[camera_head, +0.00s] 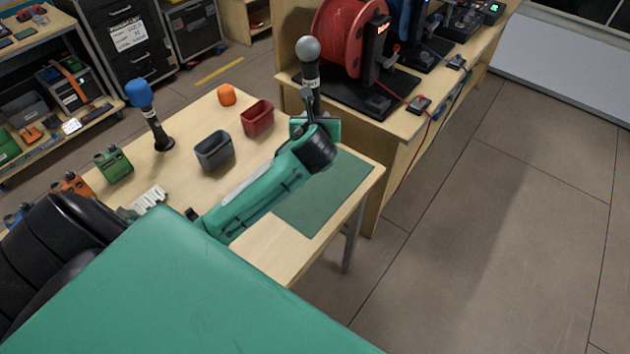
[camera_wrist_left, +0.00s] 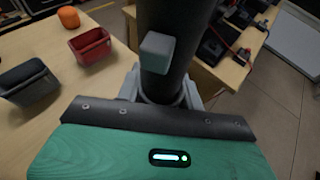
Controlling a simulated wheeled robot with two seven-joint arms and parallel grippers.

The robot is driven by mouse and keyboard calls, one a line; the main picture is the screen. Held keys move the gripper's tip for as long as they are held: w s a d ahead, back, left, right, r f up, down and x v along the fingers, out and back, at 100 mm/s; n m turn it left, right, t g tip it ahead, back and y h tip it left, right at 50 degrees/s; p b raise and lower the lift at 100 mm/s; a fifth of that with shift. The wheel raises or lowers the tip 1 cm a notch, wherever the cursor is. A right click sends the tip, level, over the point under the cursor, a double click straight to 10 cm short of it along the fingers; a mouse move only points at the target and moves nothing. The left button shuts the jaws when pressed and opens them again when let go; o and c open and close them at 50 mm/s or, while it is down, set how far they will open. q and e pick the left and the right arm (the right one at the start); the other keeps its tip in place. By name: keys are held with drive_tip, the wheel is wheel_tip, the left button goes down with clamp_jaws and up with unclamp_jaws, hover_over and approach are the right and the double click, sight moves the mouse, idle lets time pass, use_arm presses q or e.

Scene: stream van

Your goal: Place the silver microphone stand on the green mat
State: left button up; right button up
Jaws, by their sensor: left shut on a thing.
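The silver microphone stand (camera_head: 308,49) has a silver-grey ball head on a dark shaft and is upright in my left gripper (camera_head: 309,112). In the left wrist view its dark shaft (camera_wrist_left: 168,22) fills the upper middle, between the gripper's jaws (camera_wrist_left: 160,95). The jaws are shut on the shaft. The lower end of the stand is hidden behind my gripper and arm. The green mat (camera_head: 318,196) lies flat on the table's right part, below and nearer than the gripper. My left arm covers part of it. My right gripper is not in view.
A blue-headed microphone (camera_head: 149,114) stands on the wooden table (camera_head: 182,188). A grey bin (camera_head: 215,151), a red bin (camera_head: 257,118) and an orange object (camera_head: 227,95) are also there. Behind the mat, a bench (camera_head: 400,130) holds a red cable reel (camera_head: 345,38).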

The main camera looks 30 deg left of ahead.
use_arm(q)
wheel_tip(320, 180, down, 6)
hover_over(316, 177)
wheel_tip(316, 177, down, 9)
drive_tip(key=shift+r, duration=0.15)
drive_tip(key=shift+f, duration=0.65)
wheel_tip(316, 177, down, 4)
drive_tip(key=shift+r, duration=0.2)
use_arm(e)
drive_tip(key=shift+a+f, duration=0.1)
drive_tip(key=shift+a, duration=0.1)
use_arm(q)
drive_tip(key=o, duration=1)
drive_tip(key=shift+s+f, duration=0.1)
drive_tip(key=shift+f, duration=0.05)
drive_tip(key=shift+o, duration=0.2)
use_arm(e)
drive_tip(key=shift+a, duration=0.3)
